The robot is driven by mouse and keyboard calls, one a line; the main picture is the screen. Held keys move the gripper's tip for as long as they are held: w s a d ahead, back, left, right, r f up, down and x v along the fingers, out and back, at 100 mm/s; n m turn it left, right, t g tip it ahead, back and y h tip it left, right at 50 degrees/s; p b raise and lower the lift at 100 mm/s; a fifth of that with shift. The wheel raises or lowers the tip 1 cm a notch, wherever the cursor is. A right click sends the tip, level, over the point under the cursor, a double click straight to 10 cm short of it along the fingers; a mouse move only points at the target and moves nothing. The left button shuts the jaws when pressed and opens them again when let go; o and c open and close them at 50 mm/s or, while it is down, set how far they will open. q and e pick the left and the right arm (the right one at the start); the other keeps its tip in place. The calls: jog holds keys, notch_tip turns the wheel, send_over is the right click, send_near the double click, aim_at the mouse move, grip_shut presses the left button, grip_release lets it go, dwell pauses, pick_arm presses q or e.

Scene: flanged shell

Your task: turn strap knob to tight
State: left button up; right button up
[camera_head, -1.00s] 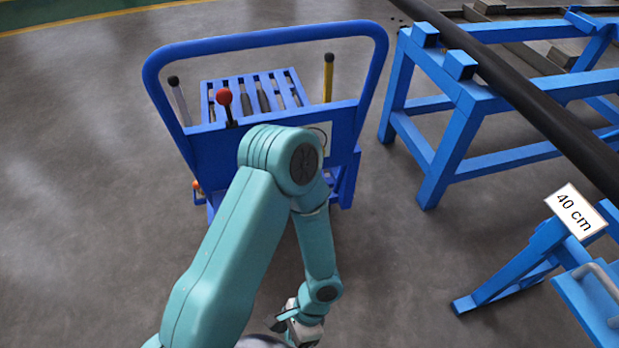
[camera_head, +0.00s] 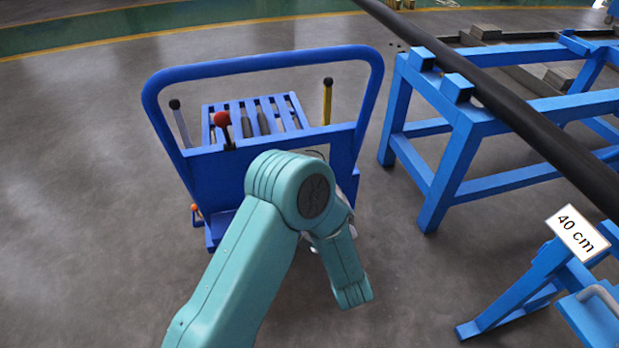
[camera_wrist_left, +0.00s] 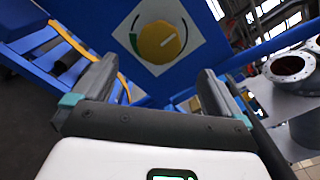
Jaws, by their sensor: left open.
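In the left wrist view a round yellow knob (camera_wrist_left: 157,42) sits on a white square dial plate (camera_wrist_left: 190,48) on a blue panel. A pale pointer mark on the knob points right and slightly up. A green arc lies at the dial's left. My left gripper (camera_wrist_left: 157,78) is open, its two fingers below and to either side of the knob, with nothing between them; I cannot tell the remaining distance. In the head view the blue cart (camera_head: 205,175) stands ahead; my left arm covers its dial and most of the gripper. My right gripper is out of view.
The cart carries a red-topped lever (camera_head: 222,119) and a yellow lever (camera_head: 327,100). Blue stands (camera_head: 450,180) support a long black bar (camera_head: 520,115) at right. A "40 cm" sign (camera_head: 577,233) is nearer. A grey flanged part (camera_wrist_left: 291,68) shows at the wrist view's right. Floor left is clear.

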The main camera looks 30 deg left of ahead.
pick_arm(q)
jog(key=b+x, duration=0.1)
jog(key=x, duration=0.9)
jog(key=shift+w+a, duration=0.15)
jog(key=shift+a, duration=0.1)
jog(key=shift+f, duration=0.1)
jog(key=c, duration=1)
